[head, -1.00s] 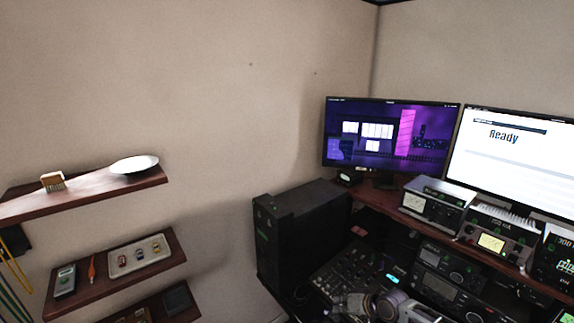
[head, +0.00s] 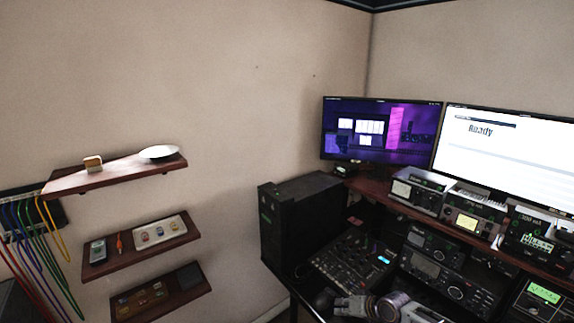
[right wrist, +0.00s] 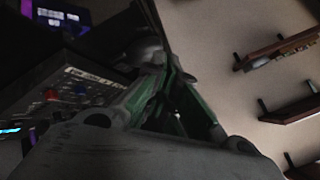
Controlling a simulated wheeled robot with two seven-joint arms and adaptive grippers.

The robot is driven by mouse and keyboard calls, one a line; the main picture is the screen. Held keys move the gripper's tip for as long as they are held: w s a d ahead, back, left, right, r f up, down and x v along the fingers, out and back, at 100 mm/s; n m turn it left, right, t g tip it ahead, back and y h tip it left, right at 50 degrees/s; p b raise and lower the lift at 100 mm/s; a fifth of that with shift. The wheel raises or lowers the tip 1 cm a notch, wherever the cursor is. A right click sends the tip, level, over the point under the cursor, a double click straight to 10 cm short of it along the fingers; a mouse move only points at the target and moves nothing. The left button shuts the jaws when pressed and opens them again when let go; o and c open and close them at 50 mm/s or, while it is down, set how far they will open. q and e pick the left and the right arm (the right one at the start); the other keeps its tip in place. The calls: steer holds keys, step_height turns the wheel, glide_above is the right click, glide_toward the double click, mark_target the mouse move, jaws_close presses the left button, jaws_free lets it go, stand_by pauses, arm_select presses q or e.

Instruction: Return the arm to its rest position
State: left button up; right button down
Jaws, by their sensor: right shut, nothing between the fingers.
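My right gripper (head: 347,306) shows at the bottom edge of the head view, in front of the mixer panel, with my grey arm behind it to the right. It is shut and empty. In the right wrist view my right gripper (right wrist: 160,80) fills the middle, dark with green edges. The mixer panel (head: 350,258) with its knobs lies on the desk just beyond the gripper. It also shows at the left of the right wrist view (right wrist: 75,95). My left gripper is in neither view.
A black cabinet (head: 305,222) stands left of the mixer. Radio units (head: 445,272) are stacked to the right, under two monitors (head: 380,130). The wall between shelves and cabinet is clear.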

steer(key=s+a+r+n+g, duration=0.2)
steer(key=s+a+n, duration=0.3)
steer(key=s+a, duration=1)
steer(key=s+d+r+m+g+h, duration=0.1)
steer(key=s+d+r+h, duration=0.2)
steer(key=s+d, duration=0.55)
steer(key=s+d+r+m+h, duration=0.2)
steer(key=s+d+h, duration=0.1)
steer(key=s+d, duration=0.6)
step_height(320, 180, down, 34)
steer(key=s+d+g, duration=0.1)
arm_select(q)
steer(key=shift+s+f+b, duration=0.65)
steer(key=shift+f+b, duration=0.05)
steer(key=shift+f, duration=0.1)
arm_select(e)
steer(key=s+d+f, duration=0.2)
steer(key=s+f, duration=0.8)
steer(key=s, duration=0.1)
steer(key=s+d+f+g, duration=0.1)
steer(key=s+d+f, duration=0.1)
steer(key=s+f, duration=0.8)
steer(key=shift+s+f+n+g, duration=0.15)
steer(key=shift+s+n+g, duration=0.15)
steer(key=shift+s, duration=0.5)
